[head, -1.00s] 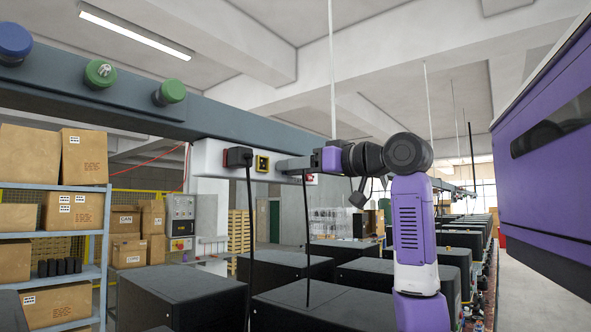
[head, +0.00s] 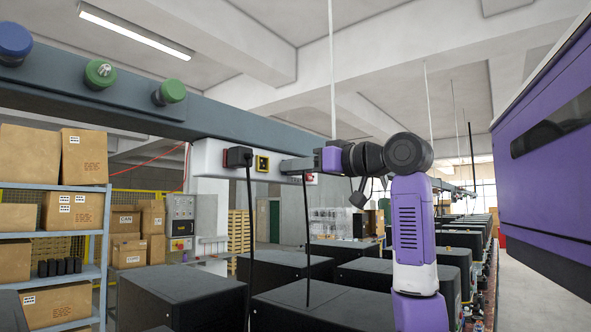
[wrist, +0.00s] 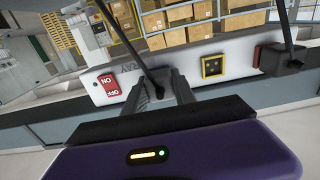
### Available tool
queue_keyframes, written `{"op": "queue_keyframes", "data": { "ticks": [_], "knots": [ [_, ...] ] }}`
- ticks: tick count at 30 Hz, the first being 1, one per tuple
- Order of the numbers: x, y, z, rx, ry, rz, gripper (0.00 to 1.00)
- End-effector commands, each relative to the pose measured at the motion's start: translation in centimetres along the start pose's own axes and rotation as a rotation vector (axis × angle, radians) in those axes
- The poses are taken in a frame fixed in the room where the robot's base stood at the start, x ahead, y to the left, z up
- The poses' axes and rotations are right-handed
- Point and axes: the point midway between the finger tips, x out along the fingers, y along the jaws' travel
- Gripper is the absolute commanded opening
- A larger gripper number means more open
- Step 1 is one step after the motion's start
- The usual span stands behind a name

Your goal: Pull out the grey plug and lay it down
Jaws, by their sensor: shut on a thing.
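My gripper (wrist: 160,92) is at the white socket strip (wrist: 190,78), its two fingers shut on the dark grey plug (wrist: 157,77). The fingers hide much of the plug, and I cannot tell how deep it sits in its socket. Its black cable (wrist: 127,38) runs up in the wrist view. In the head view my gripper (head: 299,165) is in front of the strip (head: 212,160), hiding the plug. The cable (head: 307,235) hangs straight down below it.
A black plug (wrist: 277,59) with its own cable and a yellow-framed socket (wrist: 214,66) are on the strip to the right in the wrist view. A red ON/OFF switch (wrist: 109,85) is close on the left. Dark boxy machines (head: 300,305) stand below.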

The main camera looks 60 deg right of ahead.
Motion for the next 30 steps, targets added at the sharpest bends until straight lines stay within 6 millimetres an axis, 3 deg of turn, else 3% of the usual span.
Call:
{"op": "queue_keyframes", "data": {
  "ticks": [30],
  "knots": [
    [-3.7,0.0,0.0,0.0,0.001,0.001,0.0]
  ]
}}
